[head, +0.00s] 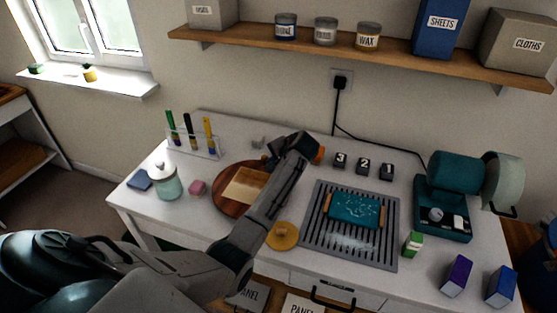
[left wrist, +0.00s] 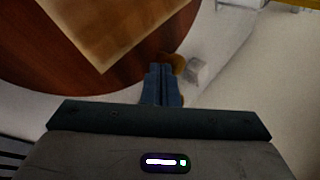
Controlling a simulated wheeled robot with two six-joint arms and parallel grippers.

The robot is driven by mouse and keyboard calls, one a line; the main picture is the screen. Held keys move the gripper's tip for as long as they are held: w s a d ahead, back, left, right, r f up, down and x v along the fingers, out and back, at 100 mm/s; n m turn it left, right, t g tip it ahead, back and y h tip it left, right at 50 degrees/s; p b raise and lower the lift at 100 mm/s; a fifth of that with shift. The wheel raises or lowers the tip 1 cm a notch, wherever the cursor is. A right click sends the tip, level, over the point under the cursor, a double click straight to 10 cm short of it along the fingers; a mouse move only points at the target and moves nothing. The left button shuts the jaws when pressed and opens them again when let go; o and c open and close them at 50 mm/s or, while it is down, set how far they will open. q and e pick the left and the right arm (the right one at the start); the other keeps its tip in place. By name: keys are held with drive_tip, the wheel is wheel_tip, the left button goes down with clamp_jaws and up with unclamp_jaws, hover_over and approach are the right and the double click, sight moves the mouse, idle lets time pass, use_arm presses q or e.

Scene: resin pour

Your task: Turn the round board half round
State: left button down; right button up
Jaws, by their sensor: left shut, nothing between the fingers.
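The round board (head: 223,203) is dark red-brown and lies flat on the white table, left of its middle. A lighter square wooden panel (head: 244,185) lies on it; both also show in the left wrist view, the board (left wrist: 35,60) and the panel (left wrist: 110,25). My left gripper (left wrist: 161,68) is shut and empty, its fingertips close to the board's rim, beside a small brown knob-like piece (left wrist: 178,62). I cannot tell whether they touch. My right gripper is not in view.

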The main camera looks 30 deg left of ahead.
use_arm(q)
drive_tip(key=shift+a, duration=0.15)
drive_tip(key=shift+w+r, duration=0.1)
drive_tip(key=shift+a+p, duration=0.35)
drive_tip(key=shift+a, duration=0.05)
drive_tip(key=shift+a+n, duration=0.15)
drive_tip(key=shift+n, duration=0.15)
drive_tip(key=shift+w, duration=0.1)
